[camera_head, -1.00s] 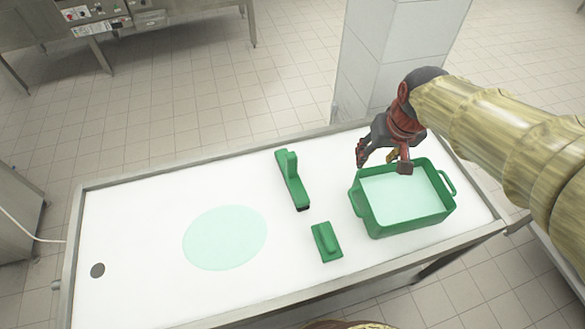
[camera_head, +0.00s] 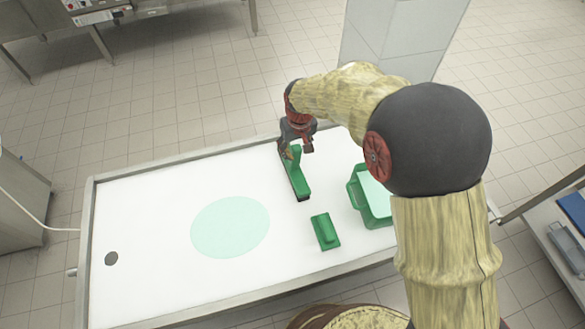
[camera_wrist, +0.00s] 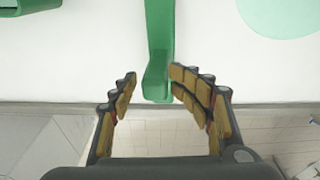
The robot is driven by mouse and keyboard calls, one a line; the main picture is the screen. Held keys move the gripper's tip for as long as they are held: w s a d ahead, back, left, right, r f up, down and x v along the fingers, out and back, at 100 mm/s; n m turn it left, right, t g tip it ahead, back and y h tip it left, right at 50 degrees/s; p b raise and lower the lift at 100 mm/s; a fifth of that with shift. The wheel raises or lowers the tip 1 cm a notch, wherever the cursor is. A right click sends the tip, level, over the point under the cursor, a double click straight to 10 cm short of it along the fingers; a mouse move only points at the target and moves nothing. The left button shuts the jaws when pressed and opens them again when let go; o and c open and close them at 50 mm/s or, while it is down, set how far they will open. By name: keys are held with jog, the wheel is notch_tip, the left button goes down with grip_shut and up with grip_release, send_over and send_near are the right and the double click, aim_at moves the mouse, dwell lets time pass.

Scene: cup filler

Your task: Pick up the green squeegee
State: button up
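My gripper (camera_wrist: 150,88) is open, with one finger on each side of that end. I see no clear contact; the height between fingers and squeegee is hard to tell.
A small green block with a grip (camera_head: 325,231) lies nearer on the table (camera_head: 150,230). A green bin (camera_head: 357,190) stands to the right, partly hidden by my arm. A pale green puddle-like disc (camera_head: 230,227) and a dark round spot (camera_head: 111,258) are to the left.

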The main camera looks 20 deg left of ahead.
aim_at(294, 161)
jog(key=f, duration=0.3)
jog(key=a+f+b, duration=0.1)
jog(key=f, duration=0.2)
jog(key=shift+w+a+f, duration=0.15)
jog(key=shift+w+a, duration=0.05)
jog(key=shift+c, duration=0.8)
grip_shut()
